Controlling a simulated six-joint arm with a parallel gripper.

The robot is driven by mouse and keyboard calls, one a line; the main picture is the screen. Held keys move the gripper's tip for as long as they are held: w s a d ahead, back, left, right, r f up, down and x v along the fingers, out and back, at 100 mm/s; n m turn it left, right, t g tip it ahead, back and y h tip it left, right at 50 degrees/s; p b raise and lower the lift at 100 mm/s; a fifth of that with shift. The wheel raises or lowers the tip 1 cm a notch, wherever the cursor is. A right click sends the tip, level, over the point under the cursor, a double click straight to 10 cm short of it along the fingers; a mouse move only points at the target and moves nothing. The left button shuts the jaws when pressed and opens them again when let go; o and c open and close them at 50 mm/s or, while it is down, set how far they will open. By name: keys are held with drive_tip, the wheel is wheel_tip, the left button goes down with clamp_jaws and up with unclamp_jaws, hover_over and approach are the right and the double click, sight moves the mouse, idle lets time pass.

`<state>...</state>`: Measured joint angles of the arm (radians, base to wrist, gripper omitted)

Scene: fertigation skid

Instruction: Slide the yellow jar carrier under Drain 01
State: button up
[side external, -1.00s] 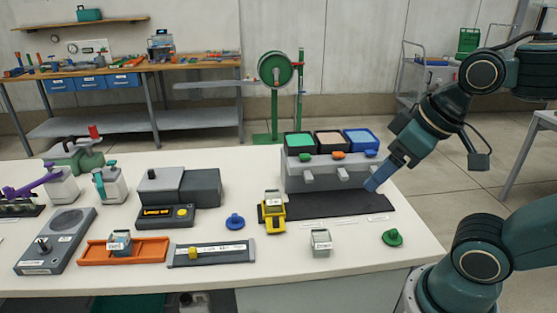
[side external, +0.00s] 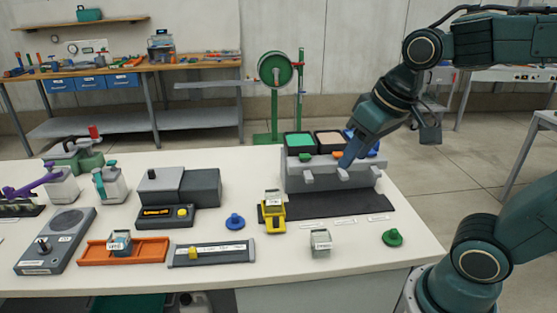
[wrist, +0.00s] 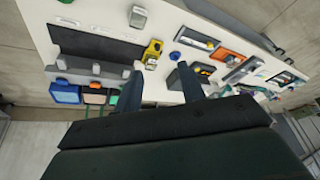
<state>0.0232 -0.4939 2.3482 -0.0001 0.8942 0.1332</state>
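The yellow jar carrier (side external: 273,225) stands on the white table at the left end of the black mat (side external: 340,206); it also shows in the wrist view (wrist: 150,62). It holds a pale-lidded jar. The grey drain block (side external: 325,178) stands behind the mat, with several short spouts above it and green, tan and blue bins on top. The drain labels are too small to read. My gripper (side external: 344,164) is in front of the upper drain block, up and right of the carrier and apart from it. In the wrist view its fingers (wrist: 160,88) are spread with nothing between them.
A small grey-lidded jar (side external: 321,243) and a green knob (side external: 392,238) stand in front of the mat. A blue knob (side external: 235,221) is left of the carrier. An orange tray (side external: 150,251) and a grey slide gauge (side external: 212,254) lie further left. The mat's surface is clear.

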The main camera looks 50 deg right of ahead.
drive_tip(key=w+d+f+m+g, duration=0.2)
drive_tip(key=w+f+m, duration=0.25)
drive_tip(key=w, duration=0.85)
drive_tip(key=m+g, duration=0.3)
hover_over(276, 218)
wheel_tip(276, 218, down, 13)
drive_tip(key=shift+r, duration=0.2)
wheel_tip(276, 218, down, 14)
drive_tip(key=shift+r, duration=0.1)
drive_tip(key=shift+c, duration=0.2)
clamp_jaws()
